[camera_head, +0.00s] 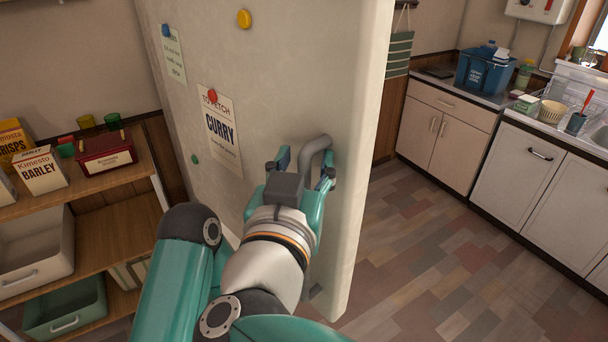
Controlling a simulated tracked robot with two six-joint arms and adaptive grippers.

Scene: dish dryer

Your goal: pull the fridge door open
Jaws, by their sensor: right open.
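The fridge door (270,90) is a large cream panel in the middle of the head view, with magnets and notes on it. Its grey curved handle (317,150) is near the panel's right edge. My right gripper (305,168) is open at the handle, one finger left of it and one at its right side. The gripper hides the handle's lower part, and I cannot tell whether the fingers touch it. I cannot tell whether the door stands ajar. My left gripper is not in view.
Wooden shelves (105,222) with boxes, cups and bins stand close on the left. A kitchen counter (455,97) with cabinets, a blue bin (483,75) and dishes runs along the right. The tiled floor (440,265) between door and counter is clear.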

